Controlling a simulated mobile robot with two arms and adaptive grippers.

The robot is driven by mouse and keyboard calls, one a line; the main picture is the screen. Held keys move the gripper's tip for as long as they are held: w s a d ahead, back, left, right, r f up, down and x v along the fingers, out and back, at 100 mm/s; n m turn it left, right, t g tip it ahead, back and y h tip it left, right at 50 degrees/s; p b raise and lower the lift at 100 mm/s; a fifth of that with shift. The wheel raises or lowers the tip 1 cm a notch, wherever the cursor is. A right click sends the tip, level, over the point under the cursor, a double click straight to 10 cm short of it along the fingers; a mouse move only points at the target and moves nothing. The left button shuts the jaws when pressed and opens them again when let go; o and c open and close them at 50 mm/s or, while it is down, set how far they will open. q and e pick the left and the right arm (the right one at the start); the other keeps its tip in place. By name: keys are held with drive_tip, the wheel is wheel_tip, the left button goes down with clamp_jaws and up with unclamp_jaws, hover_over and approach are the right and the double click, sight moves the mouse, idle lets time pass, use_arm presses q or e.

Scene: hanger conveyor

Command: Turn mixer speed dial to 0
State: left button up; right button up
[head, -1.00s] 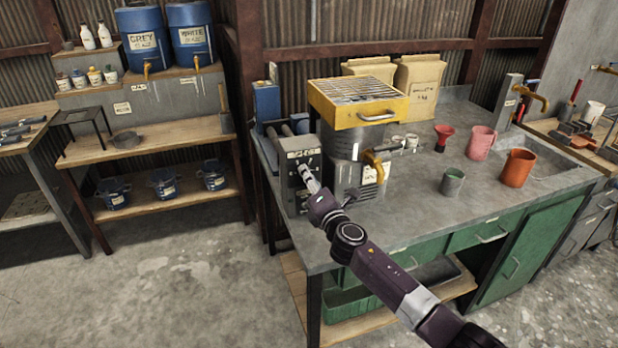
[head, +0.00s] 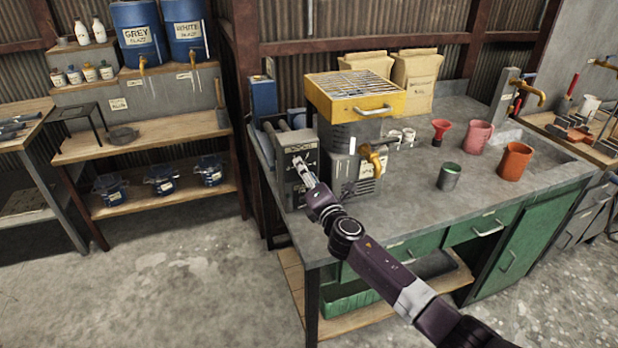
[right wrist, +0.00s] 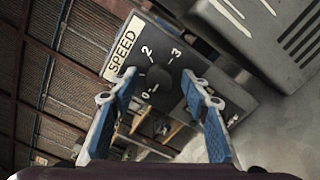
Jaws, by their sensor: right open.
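The mixer's control box (head: 297,155) stands at the left end of the grey workbench, with its dark face toward my right arm. In the right wrist view the speed dial (right wrist: 156,78) is a dark round knob beside a cream SPEED label (right wrist: 122,52) and white numbers; 0, 2 and 3 are readable. I cannot tell for sure which number the dial points to. My right gripper (right wrist: 158,88) is open, its blue-padded fingers on either side of the dial; contact is unclear. In the head view the right gripper (head: 303,168) is in front of the box face. My left gripper is not in view.

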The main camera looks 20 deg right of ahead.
drive_tip(key=s, duration=1.2)
drive_tip(key=shift+d, duration=0.25)
